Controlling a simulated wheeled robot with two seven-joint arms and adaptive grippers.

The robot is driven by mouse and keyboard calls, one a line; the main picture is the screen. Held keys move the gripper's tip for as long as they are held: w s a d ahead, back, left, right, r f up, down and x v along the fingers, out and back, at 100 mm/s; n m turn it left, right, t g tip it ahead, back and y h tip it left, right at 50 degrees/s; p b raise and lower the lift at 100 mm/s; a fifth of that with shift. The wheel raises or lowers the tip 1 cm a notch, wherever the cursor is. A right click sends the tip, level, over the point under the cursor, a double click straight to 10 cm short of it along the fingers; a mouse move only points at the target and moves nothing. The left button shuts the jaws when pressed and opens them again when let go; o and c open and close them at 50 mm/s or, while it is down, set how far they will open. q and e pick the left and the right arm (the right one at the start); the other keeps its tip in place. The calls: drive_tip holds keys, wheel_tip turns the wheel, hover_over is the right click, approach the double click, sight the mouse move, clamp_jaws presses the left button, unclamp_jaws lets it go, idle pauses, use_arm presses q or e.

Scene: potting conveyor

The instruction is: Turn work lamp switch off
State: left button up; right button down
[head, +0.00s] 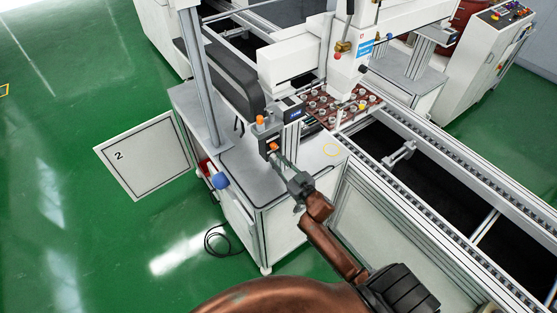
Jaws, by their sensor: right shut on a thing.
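A small dark switch box (266,138) stands at the front of the grey bench, with an orange part (273,146) on its near side and an orange knob (260,119) on top. I take it for the lamp switch, but no label can be read. My right gripper (278,158) reaches up to it from below right, and its fingertips are shut on the orange part. The fingers hide some of the box's lower front. I cannot pick out a lit lamp. My left gripper is out of view.
A grey bench top (242,176) lies around the box. A display unit (291,110) is just behind it. A dark red tray (345,112) with small round pieces sits on the conveyor (440,160). Green floor is open at left.

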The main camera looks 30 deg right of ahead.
drive_tip(key=n, duration=0.3)
drive_tip(key=shift+n, duration=2.1)
drive_tip(key=shift+a, duration=0.1)
drive_tip(key=c, duration=2)
unclamp_jaws()
drive_tip(key=shift+c, duration=0.2)
drive_tip(key=s+d, duration=0.1)
drive_tip(key=s, duration=1.1)
drive_tip(key=shift+f, duration=0.15)
